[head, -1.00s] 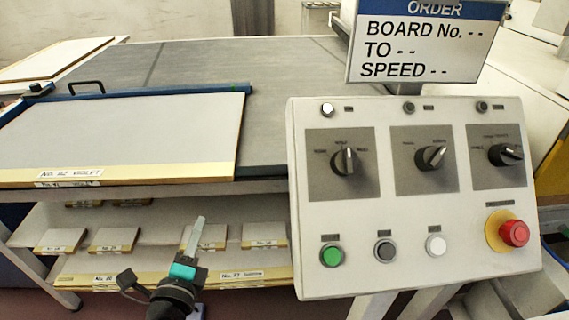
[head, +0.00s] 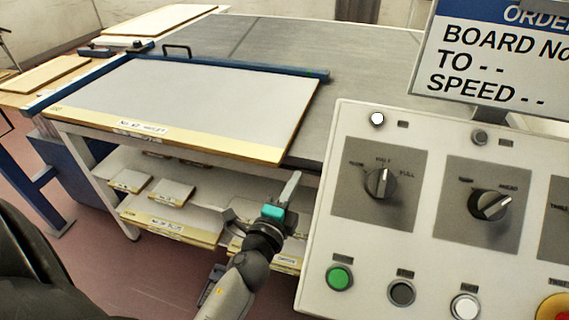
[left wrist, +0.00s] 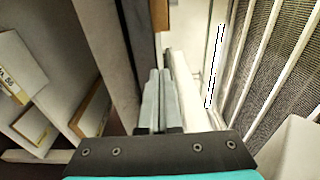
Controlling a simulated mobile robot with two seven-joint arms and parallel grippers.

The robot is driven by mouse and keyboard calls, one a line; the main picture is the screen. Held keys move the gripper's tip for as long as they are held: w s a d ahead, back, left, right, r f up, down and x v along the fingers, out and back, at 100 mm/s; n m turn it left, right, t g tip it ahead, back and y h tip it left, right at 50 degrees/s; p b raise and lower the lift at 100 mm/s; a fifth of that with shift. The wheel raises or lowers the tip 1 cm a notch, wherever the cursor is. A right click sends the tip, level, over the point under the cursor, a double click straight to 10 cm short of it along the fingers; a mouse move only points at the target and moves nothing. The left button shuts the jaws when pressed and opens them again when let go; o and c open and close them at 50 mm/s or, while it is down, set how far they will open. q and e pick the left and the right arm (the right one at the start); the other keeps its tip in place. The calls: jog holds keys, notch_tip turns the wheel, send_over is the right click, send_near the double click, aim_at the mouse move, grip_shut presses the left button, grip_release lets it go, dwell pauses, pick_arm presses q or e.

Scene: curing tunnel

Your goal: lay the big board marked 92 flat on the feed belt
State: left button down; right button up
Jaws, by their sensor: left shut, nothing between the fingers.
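A big pale grey board (head: 200,95) with a yellowish front edge lies flat on the near left part of the grey-topped table (head: 290,40), along a blue bar. Its front label is too small to read surely; the number may be 92. My left gripper (head: 291,186), with a teal band, is shut and empty, in front of the shelves and left of the control panel, apart from the board. In the left wrist view its fingers (left wrist: 157,100) are together with nothing between them. I cannot tell which surface is the feed belt. My right gripper is not in view.
A control panel (head: 420,240) with knobs and buttons stands close at the right, under an order sign (head: 485,75). Shelves below the table hold several small labelled boards (head: 172,192). A blue bar (head: 230,67) with a handle crosses the tabletop. The grey tabletop beyond is clear.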

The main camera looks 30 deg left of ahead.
pick_arm(q)
jog(key=w+a, duration=0.1)
jog(key=a, duration=0.1)
jog(key=w+a, duration=0.2)
jog(key=shift+w+a, duration=0.2)
jog(key=shift+a, duration=0.05)
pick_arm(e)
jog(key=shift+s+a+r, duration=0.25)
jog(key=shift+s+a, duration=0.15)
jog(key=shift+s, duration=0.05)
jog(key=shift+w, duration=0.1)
